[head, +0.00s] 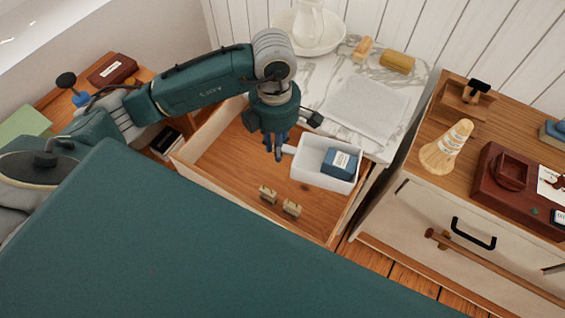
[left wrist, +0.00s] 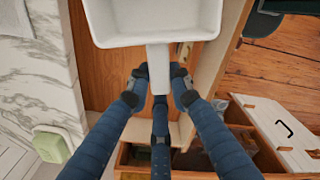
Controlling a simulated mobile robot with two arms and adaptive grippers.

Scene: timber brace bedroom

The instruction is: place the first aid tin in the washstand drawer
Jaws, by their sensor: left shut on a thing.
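The washstand drawer (head: 215,146) stands open, with pale walls and a wooden floor. A white tray (head: 311,178) with a short handle is in its right part; a blue box (head: 340,163) sits in the tray. My left gripper (head: 277,153) reaches down into the drawer. In the left wrist view its fingers (left wrist: 160,80) are shut on the tray's handle (left wrist: 158,68). A dark red box (head: 112,70) with a pale label lies on the left table. I cannot read which box is the first aid tin. My right gripper is not in view.
Two small tan pieces (head: 267,193) (head: 291,208) lie in the drawer's front. The marble top (head: 385,130) above holds a cloth, basin and jug. A wooden cabinet (head: 425,190) stands close on the right. The drawer's left floor is bare.

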